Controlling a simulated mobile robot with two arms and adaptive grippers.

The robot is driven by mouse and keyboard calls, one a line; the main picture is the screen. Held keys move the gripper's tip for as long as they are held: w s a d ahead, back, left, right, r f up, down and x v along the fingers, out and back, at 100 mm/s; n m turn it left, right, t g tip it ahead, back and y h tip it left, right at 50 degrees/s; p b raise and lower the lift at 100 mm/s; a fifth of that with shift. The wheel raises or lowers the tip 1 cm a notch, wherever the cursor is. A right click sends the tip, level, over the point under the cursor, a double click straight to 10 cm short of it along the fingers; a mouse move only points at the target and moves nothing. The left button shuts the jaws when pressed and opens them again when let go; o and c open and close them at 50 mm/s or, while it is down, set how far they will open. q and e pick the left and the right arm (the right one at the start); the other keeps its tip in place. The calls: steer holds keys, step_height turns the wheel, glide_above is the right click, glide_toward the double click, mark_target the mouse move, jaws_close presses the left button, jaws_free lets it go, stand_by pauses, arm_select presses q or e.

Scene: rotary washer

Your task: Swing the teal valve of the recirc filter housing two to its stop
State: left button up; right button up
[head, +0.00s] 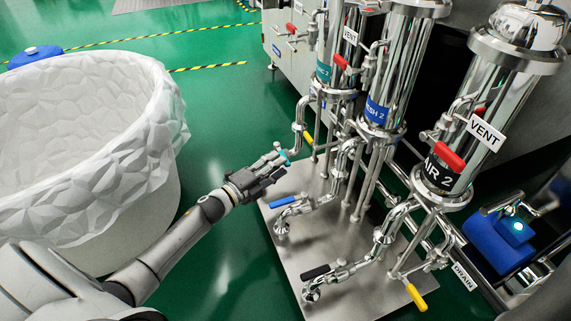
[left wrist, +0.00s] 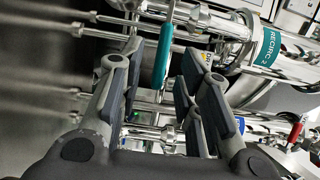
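The teal valve handle (head: 284,155) is at the left end of the pipework under the teal-labelled filter housing (head: 324,72). In the left wrist view the teal handle (left wrist: 163,52) stands in the gap between my fingers, nearer the left finger. The teal label there reads RECIRC 2 (left wrist: 267,48). My left gripper (head: 274,168) is open, its fingertips at the handle. In the left wrist view the gripper (left wrist: 160,68) has a clear gap between its pads; contact with the handle cannot be told. My right gripper is not in view.
A blue handle (head: 285,202) and a black handle (head: 315,272) sit on neighbouring lines. A yellow handle (head: 308,138) is close behind the teal one. Red vent handles (head: 449,157) are higher up. A large white tub (head: 150,200) stands left; green floor lies between.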

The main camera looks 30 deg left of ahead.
arm_select(q)
steer(key=shift+b+x, duration=0.65)
steer(key=shift+x, duration=1.35)
jaws_close()
